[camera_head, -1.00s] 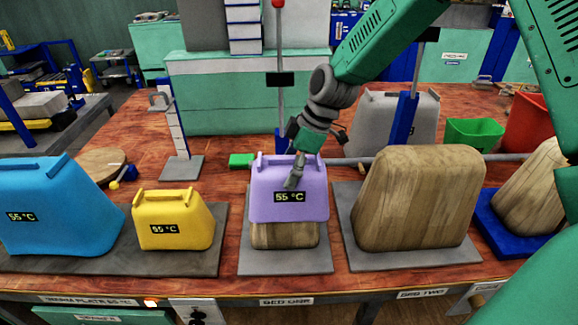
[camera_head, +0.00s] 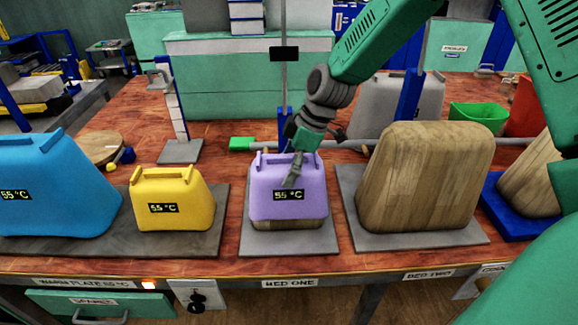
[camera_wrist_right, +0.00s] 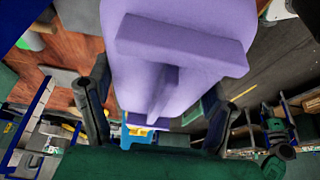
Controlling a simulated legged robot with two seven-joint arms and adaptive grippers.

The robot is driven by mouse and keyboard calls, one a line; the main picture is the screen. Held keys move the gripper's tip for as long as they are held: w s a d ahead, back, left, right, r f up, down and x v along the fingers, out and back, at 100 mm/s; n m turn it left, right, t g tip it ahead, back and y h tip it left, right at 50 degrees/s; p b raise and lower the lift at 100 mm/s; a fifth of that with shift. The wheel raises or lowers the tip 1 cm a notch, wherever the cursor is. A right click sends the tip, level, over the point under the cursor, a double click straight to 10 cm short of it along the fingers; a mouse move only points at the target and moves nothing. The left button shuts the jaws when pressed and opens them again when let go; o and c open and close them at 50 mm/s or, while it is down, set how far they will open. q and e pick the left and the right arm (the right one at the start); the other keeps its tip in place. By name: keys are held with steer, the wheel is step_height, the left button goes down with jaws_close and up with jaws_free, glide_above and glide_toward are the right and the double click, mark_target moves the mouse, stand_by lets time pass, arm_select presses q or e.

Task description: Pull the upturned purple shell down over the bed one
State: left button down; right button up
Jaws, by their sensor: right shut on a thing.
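The purple shell (camera_head: 311,188) sits over the wooden form (camera_head: 288,224) on the grey plate of bed one (camera_head: 290,243). Its ridged side is up and its display reads 55 °C. Only a thin strip of wood shows below its lower edge. My right gripper (camera_head: 291,182) comes down from above and is shut on the shell at its upper front. In the right wrist view the purple shell (camera_wrist_right: 180,45) fills the middle, with a raised fin between the fingers. My left gripper is not in view.
A yellow shell (camera_head: 185,207) and a blue shell (camera_head: 55,195) stand on the warm plate (camera_head: 135,245) at left. A bare wooden form (camera_head: 425,180) stands on bed two at right. A post (camera_head: 284,95) rises behind bed one, and a green block (camera_head: 241,144) lies behind it.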

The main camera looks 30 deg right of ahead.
steer(key=shift+a+f, duration=0.1)
steer(key=shift+a, duration=0.3)
steer(key=shift+d+f, duration=0.4)
steer(key=shift+d, duration=0.15)
steer(key=o, duration=1.7)
steer(key=shift+a+r, duration=0.1)
steer(key=shift+a, duration=0.2)
steer(key=shift+r, duration=0.5)
steer(key=v, duration=0.9)
steer(key=shift+s+d+r, duration=0.1)
steer(key=shift+d, duration=0.35)
steer(key=shift+s+r, duration=0.15)
steer(key=shift+r, duration=0.6)
steer(key=shift+d+f, duration=0.1)
steer(key=shift+d, duration=0.1)
